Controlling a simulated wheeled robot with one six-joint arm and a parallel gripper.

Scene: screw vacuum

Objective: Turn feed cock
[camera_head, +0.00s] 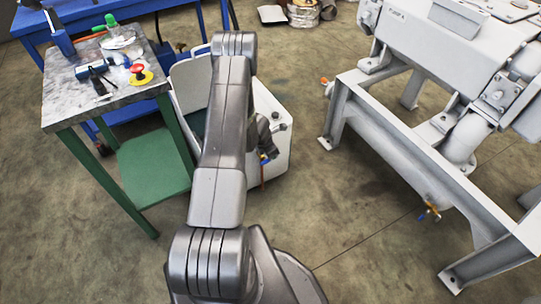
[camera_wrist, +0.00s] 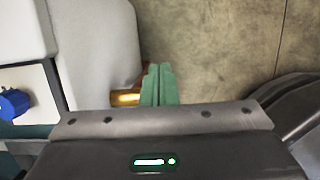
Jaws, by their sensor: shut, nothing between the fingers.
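My gripper (camera_wrist: 158,84) shows in the wrist view as two green fingers, shut together and empty. Their tips are right beside a brass-coloured pipe end (camera_wrist: 126,98), which sticks out from a rounded white body. I cannot tell whether they touch it. A blue knob (camera_wrist: 14,103) is at the left edge of the wrist view, apart from the fingers. In the head view my arm reaches to a white tank (camera_head: 279,150), where a small blue handle (camera_head: 265,158) shows beside my wrist. My fingertips are not clear there. I cannot tell which of these fittings is the feed cock.
A green-legged table (camera_head: 62,108) with tools and a red-topped button stands left. A large grey machine on a frame (camera_head: 385,135) stands right, with an orange-handled valve (camera_head: 324,81) and another small valve (camera_head: 430,210). The floor between tank and frame is clear.

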